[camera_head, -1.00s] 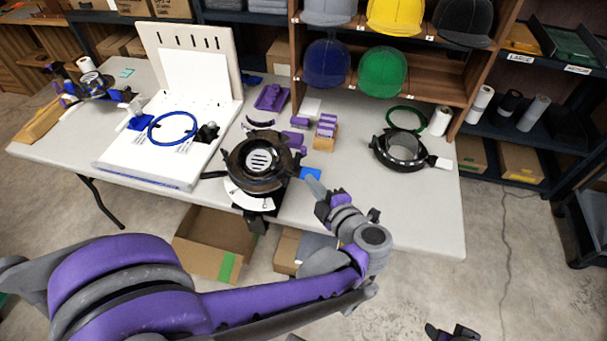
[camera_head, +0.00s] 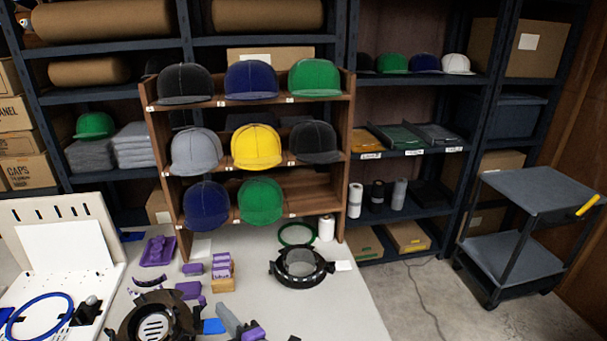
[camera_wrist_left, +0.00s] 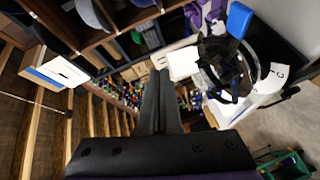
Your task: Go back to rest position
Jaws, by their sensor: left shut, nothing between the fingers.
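Most of my left arm is cut off below the frame. In the left wrist view the two dark fingers of the gripper (camera_wrist_left: 161,78) lie together, with nothing held between them. My right gripper does not show.
The white table (camera_head: 345,310) also holds a white board (camera_head: 65,245), a blue hoop (camera_head: 38,318), purple parts (camera_head: 158,252) and a second black hoop fixture (camera_head: 301,268). A wooden cap rack (camera_head: 325,212) stands behind. A grey cart (camera_head: 535,195) stands right, with bare floor before it.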

